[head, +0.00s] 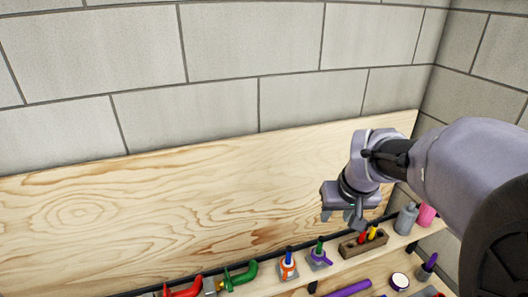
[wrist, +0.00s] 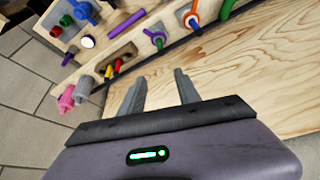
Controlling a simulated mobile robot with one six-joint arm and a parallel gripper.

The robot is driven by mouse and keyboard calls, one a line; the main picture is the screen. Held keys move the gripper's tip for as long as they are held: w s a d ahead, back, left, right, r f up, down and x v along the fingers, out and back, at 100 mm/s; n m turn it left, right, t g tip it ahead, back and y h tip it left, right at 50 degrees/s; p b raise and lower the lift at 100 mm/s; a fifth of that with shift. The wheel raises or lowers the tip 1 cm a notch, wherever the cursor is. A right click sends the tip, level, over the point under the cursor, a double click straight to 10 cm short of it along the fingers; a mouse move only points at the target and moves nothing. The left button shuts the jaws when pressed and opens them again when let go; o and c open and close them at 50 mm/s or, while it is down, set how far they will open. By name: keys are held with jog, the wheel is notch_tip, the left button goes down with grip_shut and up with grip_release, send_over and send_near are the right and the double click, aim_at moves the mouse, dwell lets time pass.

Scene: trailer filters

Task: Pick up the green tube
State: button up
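A small green tube (head: 319,244) stands upright on the shelf, held by a purple clamp (head: 322,258). In the wrist view the green tube (wrist: 158,42) shows inside the purple ring, beyond my fingertips. A larger bent green piece (head: 240,277) lies farther left on the shelf. My gripper (head: 342,220) hangs above the shelf, up and to the right of the small green tube, apart from it. In the wrist view my gripper (wrist: 159,76) is open, with nothing between its two fingers.
A wooden block (head: 350,250) with red and yellow pieces is right of the tube. A grey bottle (head: 406,219) and a pink bottle (head: 427,214) stand farther right. An orange holder with a blue piece (head: 288,265) is to the left. A wooden board (head: 150,220) rises behind.

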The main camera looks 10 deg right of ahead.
aim_at(322, 239)
jog(key=x, duration=0.5)
jog(key=s+b+x, duration=0.1)
jog(key=x, duration=0.5)
jog(key=a+x, duration=0.1)
jog(key=x, duration=0.5)
jog(key=shift+s+f+b, duration=0.1)
jog(key=shift+f+b, duration=0.25)
jog(key=shift+f, duration=0.1)
jog(key=shift+d+f, duration=0.1)
jog(key=shift+f, duration=0.05)
jog(key=shift+c, duration=0.5)
grip_shut()
